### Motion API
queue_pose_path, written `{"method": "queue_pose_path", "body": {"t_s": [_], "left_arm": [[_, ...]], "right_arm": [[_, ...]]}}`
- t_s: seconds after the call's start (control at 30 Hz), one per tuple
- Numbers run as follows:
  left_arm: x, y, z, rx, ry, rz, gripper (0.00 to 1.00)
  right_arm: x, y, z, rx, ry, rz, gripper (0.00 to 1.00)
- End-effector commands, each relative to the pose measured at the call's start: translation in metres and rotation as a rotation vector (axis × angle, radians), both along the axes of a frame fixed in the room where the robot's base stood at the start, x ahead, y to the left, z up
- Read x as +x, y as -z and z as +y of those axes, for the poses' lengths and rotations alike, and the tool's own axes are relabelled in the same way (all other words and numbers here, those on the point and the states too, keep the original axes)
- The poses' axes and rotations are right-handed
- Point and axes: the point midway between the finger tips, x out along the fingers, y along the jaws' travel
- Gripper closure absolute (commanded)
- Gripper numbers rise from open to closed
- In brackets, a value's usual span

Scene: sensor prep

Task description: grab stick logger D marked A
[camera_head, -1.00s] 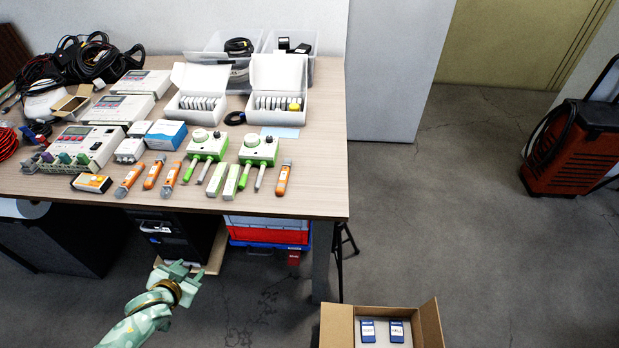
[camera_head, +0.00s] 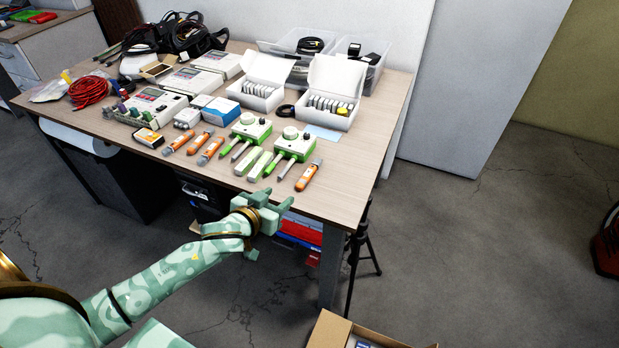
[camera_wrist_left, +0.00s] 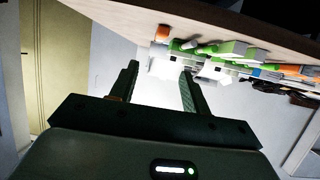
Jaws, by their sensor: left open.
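Several orange stick-shaped devices lie along the front of the table: one at the right (camera_head: 308,176) and others farther left (camera_head: 211,151). Two pale sticks with green sides (camera_head: 260,166) lie between them. The letters are too small to read, so I cannot tell which stick is logger D marked A. My left gripper (camera_head: 274,202) is open and empty, just off the table's front edge, nearer me than the sticks. In the left wrist view its fingers (camera_wrist_left: 160,82) are apart with nothing between them; an orange stick's end (camera_wrist_left: 162,33) shows beyond. My right gripper is not in view.
Two green-and-white devices with probes (camera_head: 294,144) stand behind the sticks. White cases (camera_head: 334,90) and grey instruments (camera_head: 157,103) fill the back. The table's front right corner (camera_head: 345,200) is bare. A cardboard box (camera_head: 330,329) is at the bottom, a tripod (camera_head: 363,245) beside the table.

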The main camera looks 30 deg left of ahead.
Motion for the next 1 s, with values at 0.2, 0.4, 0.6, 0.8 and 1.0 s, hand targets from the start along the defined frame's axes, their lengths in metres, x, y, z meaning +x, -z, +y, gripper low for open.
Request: {"method": "queue_pose_path", "body": {"t_s": [0.2,0.4,0.6,0.8,1.0], "left_arm": [[0.045,0.025,0.000,-0.001,-0.001,0.002,0.53],[0.084,0.041,0.000,0.000,-0.001,0.003,0.53],[0.100,0.045,-0.001,-0.001,0.000,0.002,0.53],[0.129,0.063,0.001,0.003,-0.001,0.004,0.53],[0.145,0.066,0.000,0.000,-0.001,0.003,0.53]], "right_arm": [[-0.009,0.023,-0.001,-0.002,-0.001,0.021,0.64],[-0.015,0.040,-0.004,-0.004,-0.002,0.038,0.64],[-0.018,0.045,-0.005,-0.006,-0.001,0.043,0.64],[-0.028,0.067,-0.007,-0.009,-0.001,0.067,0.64],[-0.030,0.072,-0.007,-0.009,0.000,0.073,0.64]]}}
